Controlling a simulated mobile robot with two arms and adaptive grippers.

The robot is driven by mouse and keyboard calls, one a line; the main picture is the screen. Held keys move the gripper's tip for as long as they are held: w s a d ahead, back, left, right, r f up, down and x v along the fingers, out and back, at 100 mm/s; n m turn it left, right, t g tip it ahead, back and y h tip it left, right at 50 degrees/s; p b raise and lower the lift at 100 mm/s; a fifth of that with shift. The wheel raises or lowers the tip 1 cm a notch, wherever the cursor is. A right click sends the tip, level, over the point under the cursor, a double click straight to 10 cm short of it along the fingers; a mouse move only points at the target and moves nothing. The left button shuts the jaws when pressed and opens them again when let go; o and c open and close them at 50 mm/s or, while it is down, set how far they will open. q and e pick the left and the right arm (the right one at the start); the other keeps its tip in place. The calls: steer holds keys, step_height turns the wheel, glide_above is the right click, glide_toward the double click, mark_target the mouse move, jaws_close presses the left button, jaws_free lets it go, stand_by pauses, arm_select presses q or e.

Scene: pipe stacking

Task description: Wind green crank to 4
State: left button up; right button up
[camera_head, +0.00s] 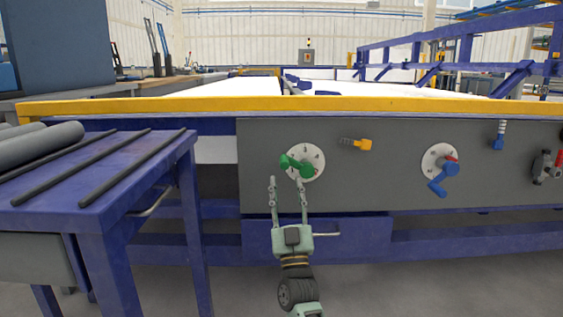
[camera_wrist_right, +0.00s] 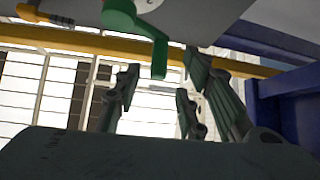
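The green crank (camera_head: 297,166) is on a round white dial (camera_head: 318,161) on the grey front panel (camera_head: 268,148). Its handle points to the left in the head view; the dial's numbers are too small to read. My right gripper (camera_head: 287,182) is just below the crank, pointing up, with its fingers apart. In the right wrist view the green crank (camera_wrist_right: 159,58) hangs down toward the space between the open fingers (camera_wrist_right: 160,90). I cannot tell whether a finger touches it. My left gripper is not in view.
A blue crank (camera_head: 437,185) on another white dial (camera_head: 432,155), a yellow handle (camera_head: 361,145) and a small blue handle (camera_head: 499,141) are on the panel to the right. A blue table (camera_head: 150,160) with grey pipes (camera_head: 40,145) stands at the left. A yellow rail (camera_head: 400,104) runs above the panel.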

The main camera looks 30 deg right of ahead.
mark_target(284, 162)
steer(key=b+x, duration=0.3)
steer(key=x, duration=0.3)
steer(key=shift+w+r+b, duration=0.1)
steer(key=shift+r+b, duration=0.2)
steer(key=shift+r, duration=0.05)
steer(key=shift+w+d+r, duration=0.2)
steer(key=shift+w+r, duration=0.1)
steer(key=shift+r, duration=0.05)
jaws_close()
